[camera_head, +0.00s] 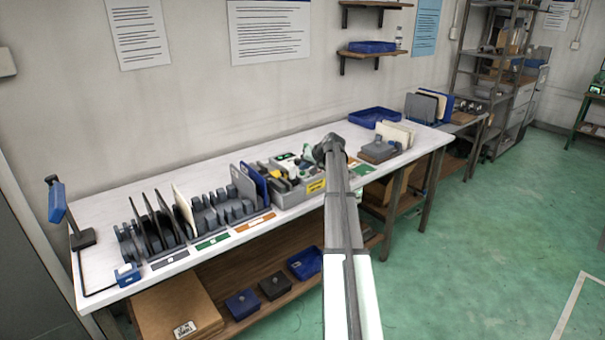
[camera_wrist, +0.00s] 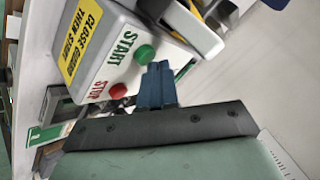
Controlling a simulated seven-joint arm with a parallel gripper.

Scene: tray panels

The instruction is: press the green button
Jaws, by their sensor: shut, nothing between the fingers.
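The green button (camera_wrist: 145,53) is a round cap next to the word START on a grey control box (camera_wrist: 112,48) in the wrist view. My gripper (camera_wrist: 158,66) has blue fingers that are shut and empty. Their tips are just beside the green button, below and to its right in the picture; I cannot tell whether they touch it. A red button (camera_wrist: 117,89) marked STOP lies lower left on the same box.
A yellow label (camera_wrist: 80,42) is on the box. The white bench (camera_head: 110,262) carries dark upright panels in racks (camera_head: 160,220) on the left and a blue tray (camera_head: 375,117) at the back right. A wall stands behind the bench.

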